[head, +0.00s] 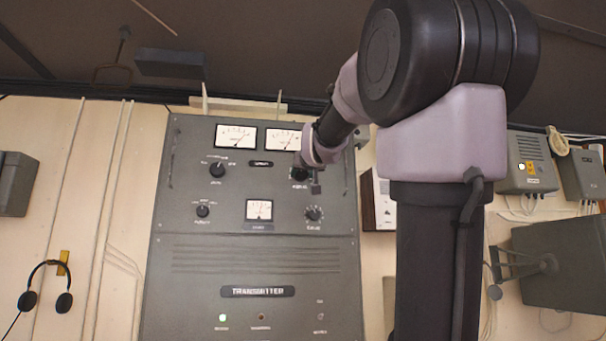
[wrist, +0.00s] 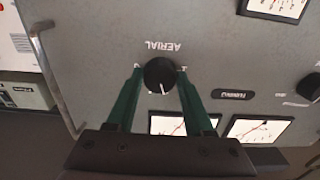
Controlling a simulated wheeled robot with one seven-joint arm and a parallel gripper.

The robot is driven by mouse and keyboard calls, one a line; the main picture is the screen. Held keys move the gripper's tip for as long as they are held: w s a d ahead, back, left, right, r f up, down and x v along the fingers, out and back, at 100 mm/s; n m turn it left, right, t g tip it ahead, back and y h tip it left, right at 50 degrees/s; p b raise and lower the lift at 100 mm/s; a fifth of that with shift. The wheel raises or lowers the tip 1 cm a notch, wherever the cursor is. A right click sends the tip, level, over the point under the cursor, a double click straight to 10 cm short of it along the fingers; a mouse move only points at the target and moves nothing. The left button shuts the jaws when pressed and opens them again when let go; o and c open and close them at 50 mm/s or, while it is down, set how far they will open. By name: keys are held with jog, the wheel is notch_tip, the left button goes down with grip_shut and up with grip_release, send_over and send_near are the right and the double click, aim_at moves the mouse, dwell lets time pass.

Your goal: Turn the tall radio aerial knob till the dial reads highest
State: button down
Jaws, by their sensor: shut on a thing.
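The aerial knob (wrist: 159,74) is round and black, under the inverted word AERIAL in the wrist view. Its white pointer line aims down in that view, toward the nearby meters. My gripper (wrist: 160,70) has its green fingers on both sides of the knob, shut on it. In the head view, my gripper (head: 303,170) covers most of the knob at the panel's upper right. Two large white meters, left (head: 236,136) and right (head: 284,140), sit above it. A smaller meter (head: 259,210) sits lower. The right meter is partly hidden by my fingers in the wrist view.
The grey transmitter panel (head: 200,245) carries other knobs: upper left (head: 217,170), lower left (head: 203,211) and lower right (head: 313,213). A metal handle (wrist: 58,85) stands out beside my gripper. Headphones (head: 45,290) hang at the left wall.

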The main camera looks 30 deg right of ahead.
jog(key=m, duration=0.3)
jog(key=shift+m, duration=2.3)
jog(key=shift+c, duration=1.4)
grip_release()
jog(key=shift+s+a, duration=0.1)
